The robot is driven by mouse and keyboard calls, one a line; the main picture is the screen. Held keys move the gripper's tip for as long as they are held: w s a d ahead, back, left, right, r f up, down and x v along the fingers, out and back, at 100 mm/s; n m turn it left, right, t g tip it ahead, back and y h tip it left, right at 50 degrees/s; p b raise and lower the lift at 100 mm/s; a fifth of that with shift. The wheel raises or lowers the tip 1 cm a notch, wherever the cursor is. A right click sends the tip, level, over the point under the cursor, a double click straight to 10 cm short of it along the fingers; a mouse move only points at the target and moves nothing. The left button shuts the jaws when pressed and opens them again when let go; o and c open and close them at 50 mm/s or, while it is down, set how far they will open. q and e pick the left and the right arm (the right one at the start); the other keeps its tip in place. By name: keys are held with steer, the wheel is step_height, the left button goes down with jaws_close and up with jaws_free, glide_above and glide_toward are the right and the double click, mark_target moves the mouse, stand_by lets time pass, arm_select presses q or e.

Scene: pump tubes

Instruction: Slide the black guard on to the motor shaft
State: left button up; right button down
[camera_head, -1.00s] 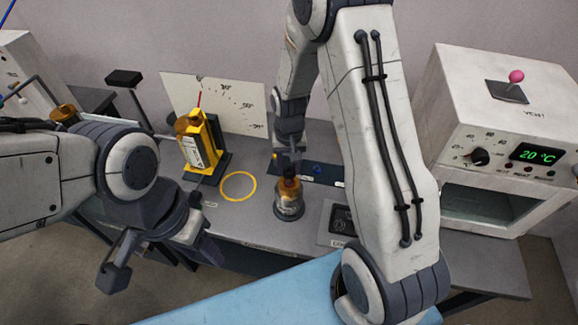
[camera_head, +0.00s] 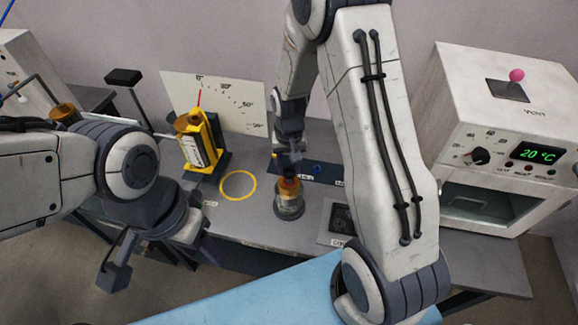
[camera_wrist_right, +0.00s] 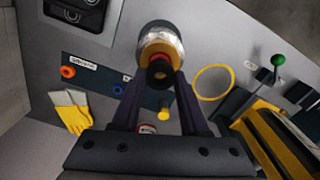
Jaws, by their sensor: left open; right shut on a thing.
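The motor (camera_head: 289,208) stands upright on the bench, with a silver body and an orange top. It also shows beyond the fingertips in the right wrist view (camera_wrist_right: 160,36). My right gripper (camera_head: 290,158) is above the motor, pointing down. In the right wrist view it is shut on a small dark round piece that looks like the black guard (camera_wrist_right: 158,73). The guard lines up with the orange motor top. I cannot tell whether they touch, and the shaft is hidden. My left gripper (camera_head: 155,258) is open and empty at the front left, away from the motor.
A yellow unit (camera_head: 196,140) stands in a dark holder left of the motor. A yellow ring marking (camera_head: 238,186) lies between them on the bench. A white box (camera_head: 480,150) with a display stands right. Yellow gloves (camera_wrist_right: 70,110) lie on the bench.

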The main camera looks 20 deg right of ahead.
steer(key=shift+f+b, duration=0.75)
steer(key=shift+f, duration=0.4)
steer(key=shift+c, duration=1.7)
jaws_free()
steer(key=shift+r, duration=0.1)
step_height(320, 180, up, 10)
steer(key=b, duration=0.1)
steer(key=shift+r, duration=0.15)
steer(key=shift+a, duration=0.1)
